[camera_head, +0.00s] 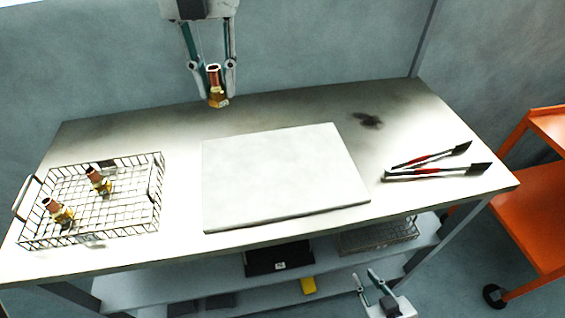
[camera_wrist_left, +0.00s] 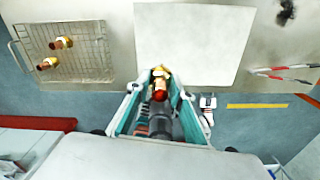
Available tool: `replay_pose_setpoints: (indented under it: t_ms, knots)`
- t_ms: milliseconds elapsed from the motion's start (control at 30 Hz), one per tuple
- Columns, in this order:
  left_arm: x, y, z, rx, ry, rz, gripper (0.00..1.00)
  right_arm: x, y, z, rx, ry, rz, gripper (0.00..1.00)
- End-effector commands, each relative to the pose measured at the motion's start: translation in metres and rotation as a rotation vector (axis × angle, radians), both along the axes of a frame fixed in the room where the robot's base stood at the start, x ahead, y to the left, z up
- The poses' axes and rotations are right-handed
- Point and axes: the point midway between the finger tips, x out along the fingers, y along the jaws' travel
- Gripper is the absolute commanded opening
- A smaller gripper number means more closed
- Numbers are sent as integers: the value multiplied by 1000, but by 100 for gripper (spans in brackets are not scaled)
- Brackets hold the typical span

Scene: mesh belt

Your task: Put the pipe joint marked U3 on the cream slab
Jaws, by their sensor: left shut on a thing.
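My left gripper (camera_head: 214,88) is shut on a copper-and-brass pipe joint (camera_head: 215,84), held in the air at the far edge of the table. This joint also shows between the fingers in the left wrist view (camera_wrist_left: 160,82). I cannot read a mark on it. The cream slab (camera_head: 280,175) lies flat and bare in the middle of the table, apart from the held joint. Two similar joints (camera_head: 98,181) (camera_head: 58,212) sit in the wire basket (camera_head: 160,200) on the left; their marks are unreadable. My right gripper (camera_head: 366,278) is low by the table's near side, open and empty.
Red-handled tongs (camera_head: 430,172) lie right of the slab, with a dark stain (camera_head: 368,120) behind them. An orange cart (camera_head: 530,215) stands at the right. The lower shelf holds a black box (camera_head: 278,258), a yellow item (camera_head: 308,285) and another wire basket (camera_head: 380,236).

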Motion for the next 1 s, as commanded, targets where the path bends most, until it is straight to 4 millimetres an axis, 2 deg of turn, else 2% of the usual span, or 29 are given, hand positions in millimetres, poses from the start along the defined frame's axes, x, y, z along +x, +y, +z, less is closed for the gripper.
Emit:
replay_pose_setpoints:
  t_ms: [167,700,833,1000]
  knots:
    - [1,-2,-11,1,1,1,0,0,0,-1,1,0,-1,22]
    - [0,-2,-134,1,2,2,0,0,1,0,2,1,-2,22]
    - [0,-2,-151,0,0,2,0,0,1,0,2,1,-2,22]
    - [1,-2,-160,0,-2,3,0,0,1,0,2,1,-2,22]
